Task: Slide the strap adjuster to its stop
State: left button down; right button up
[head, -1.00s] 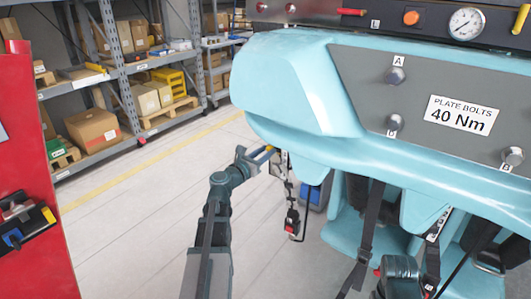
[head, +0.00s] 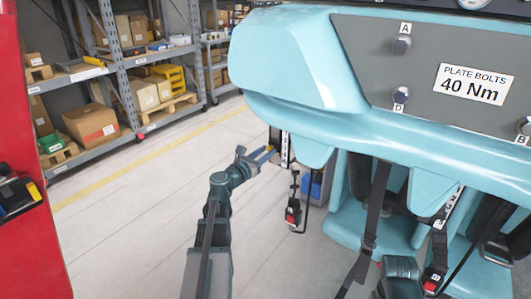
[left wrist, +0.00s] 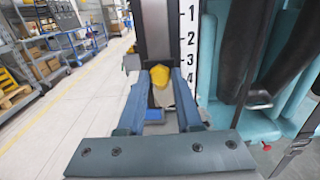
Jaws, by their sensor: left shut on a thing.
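A yellow piece, likely the strap adjuster (left wrist: 160,76), sits between the fingers of my left gripper (left wrist: 160,84) in the left wrist view. A dark upright strap or rail (left wrist: 156,30) runs above it. Beside it a white scale (left wrist: 190,25) reads 1 to 4 from the top; the yellow piece is level with about 3 to 4. In the head view my left gripper (head: 264,154) is shut at the strip below the teal coaster car front (head: 290,110). The piece itself is mostly hidden there.
A buckle with a red button (head: 292,215) hangs just right of my left gripper. Dark straps (head: 376,200) and seats lie farther right. A red cabinet (head: 35,250) stands at the left edge. Shelves (head: 120,75) with boxes stand behind a clear floor.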

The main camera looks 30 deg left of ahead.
pick_arm(q)
jog(key=c, duration=0.6)
grip_release()
jog(key=shift+s, duration=0.1)
